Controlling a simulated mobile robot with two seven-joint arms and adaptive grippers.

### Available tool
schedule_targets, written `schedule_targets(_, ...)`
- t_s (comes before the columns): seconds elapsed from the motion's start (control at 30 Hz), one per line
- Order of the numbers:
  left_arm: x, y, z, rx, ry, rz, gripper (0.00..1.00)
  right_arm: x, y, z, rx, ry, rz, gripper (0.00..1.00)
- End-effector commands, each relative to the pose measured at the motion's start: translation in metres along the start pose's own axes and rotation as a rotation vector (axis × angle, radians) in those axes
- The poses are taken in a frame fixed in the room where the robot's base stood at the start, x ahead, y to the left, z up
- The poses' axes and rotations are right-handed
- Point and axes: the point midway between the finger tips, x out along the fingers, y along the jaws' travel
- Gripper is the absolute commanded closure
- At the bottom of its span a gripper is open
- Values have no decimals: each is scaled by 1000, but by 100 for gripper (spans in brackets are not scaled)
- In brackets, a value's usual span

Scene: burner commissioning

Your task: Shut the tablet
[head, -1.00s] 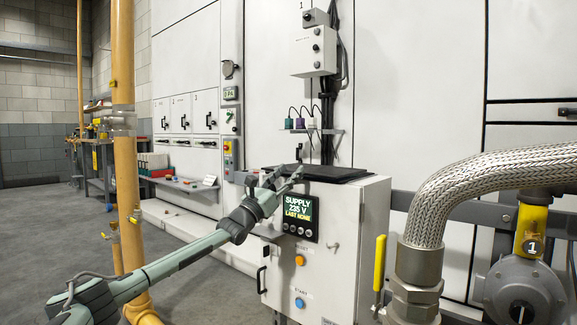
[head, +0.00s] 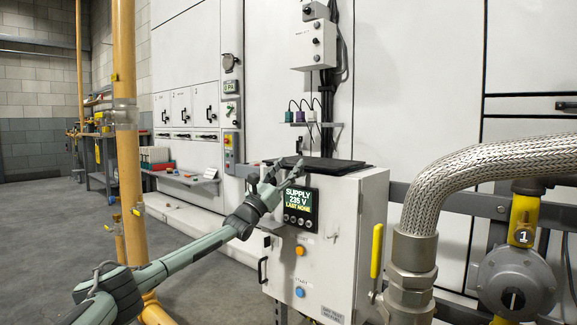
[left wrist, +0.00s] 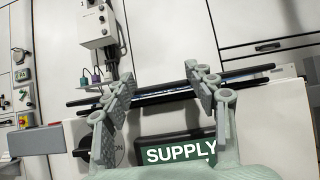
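The tablet (head: 335,165) is a thin dark slab lying on top of the white control cabinet (head: 345,225). In the left wrist view the tablet (left wrist: 240,74) shows edge-on as two dark layers with a narrow gap and a thin bluish strip between them, so it looks nearly shut but not fully closed. My left gripper (head: 284,166) is at the tablet's left front edge. In the left wrist view my left gripper (left wrist: 162,80) has its fingers spread, with the tablet's edge behind and between them; I cannot tell whether they touch it. My right gripper is not in view.
The supply display (head: 297,202) is on the cabinet front just below my gripper. A braided hose (head: 450,178) and a yellow-handled valve (head: 377,250) stand at the right. A yellow pipe (head: 127,150) rises on the left. A small shelf (head: 320,125) is behind the tablet.

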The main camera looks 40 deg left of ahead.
Motion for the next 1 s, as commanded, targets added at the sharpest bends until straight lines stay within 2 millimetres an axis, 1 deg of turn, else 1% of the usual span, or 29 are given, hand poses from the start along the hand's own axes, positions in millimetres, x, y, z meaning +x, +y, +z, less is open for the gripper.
schedule_targets(0.03, -9, -3, -24, 5, 47, -1, 28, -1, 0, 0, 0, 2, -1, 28)
schedule_targets(0.43, -9, -4, -24, 6, 47, -4, 28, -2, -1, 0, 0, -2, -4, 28)
schedule_targets(0.57, -15, -4, -24, 6, 47, -4, 28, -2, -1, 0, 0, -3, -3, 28)
schedule_targets(0.67, -27, -3, -22, 6, 45, -4, 28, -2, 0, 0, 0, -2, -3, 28)
schedule_targets(0.77, -43, -2, -16, 6, 38, -4, 28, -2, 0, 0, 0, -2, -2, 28)
schedule_targets(1.0, -86, -1, -6, 6, 21, -3, 28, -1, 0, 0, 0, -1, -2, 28)
